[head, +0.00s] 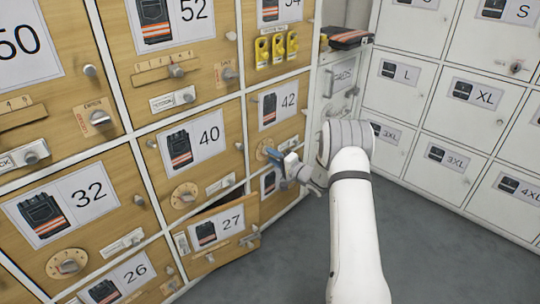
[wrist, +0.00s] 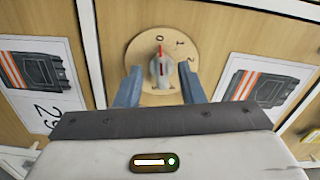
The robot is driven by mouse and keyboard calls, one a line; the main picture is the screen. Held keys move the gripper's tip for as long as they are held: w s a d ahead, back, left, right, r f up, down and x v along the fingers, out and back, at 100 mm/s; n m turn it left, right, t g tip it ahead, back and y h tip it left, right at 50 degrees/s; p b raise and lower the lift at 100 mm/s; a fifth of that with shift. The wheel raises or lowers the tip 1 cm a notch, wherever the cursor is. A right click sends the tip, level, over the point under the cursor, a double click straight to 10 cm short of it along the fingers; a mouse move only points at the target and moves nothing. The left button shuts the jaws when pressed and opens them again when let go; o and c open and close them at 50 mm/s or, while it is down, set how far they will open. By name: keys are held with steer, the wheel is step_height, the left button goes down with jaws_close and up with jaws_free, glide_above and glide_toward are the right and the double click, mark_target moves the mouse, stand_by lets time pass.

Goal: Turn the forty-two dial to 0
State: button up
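The forty-two door (head: 278,105) is a wooden locker door with a picture label, and its round dial (head: 265,149) sits below the label. In the wrist view the dial (wrist: 136,52) is a tan disc with a grey knob (wrist: 161,73) at its centre. The knob's red mark points up toward the 0; the 1 and 2 follow to its right. My gripper (head: 276,156) is at the dial in the head view. In the wrist view my gripper (wrist: 160,72) is open, with one blue-grey finger on each side of the knob and gaps between.
The 27 door (head: 232,222) stands ajar below. A dark folded garment with orange stripes (head: 345,37) lies on top of the grey cabinet. White size lockers (head: 465,110) line the right; grey floor lies open between.

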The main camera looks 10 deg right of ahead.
steer(key=p+v, duration=0.1)
steer(key=v, duration=0.5)
steer(key=shift+p, duration=0.3)
steer(key=s+a+r+n+g+y+p, duration=0.15)
steer(key=s+a+r+g+p, duration=0.35)
steer(key=r, duration=0.5)
steer(key=s+a+r+n+g+p, duration=0.2)
steer(key=s+a+r+n+p, duration=0.15)
steer(key=s+r+p, duration=0.5)
steer(key=s+a+r+n+g+p, duration=0.1)
steer(key=s+a+r+g+p, duration=0.3)
steer(key=r, duration=0.8)
steer(key=s+d+r+n+h+p, duration=0.1)
steer(key=s+d+r+h+p, duration=0.1)
steer(key=s+r+h+p, duration=0.2)
steer(key=s+d+r+h+p, duration=0.3)
steer(key=s+r+p, duration=0.6)
steer(key=s+r, duration=0.3)
steer(key=s+d+r+n+g+h+p, duration=0.1)
steer(key=s+d+r+h+p, duration=0.2)
steer(key=s+r+h+p, duration=0.2)
steer(key=s+r+p, duration=0.2)
steer(key=s+r, duration=0.2)
steer(key=shift+s+n, duration=0.3)
steer(key=shift+s, duration=0.05)
steer(key=shift+d, duration=0.15)
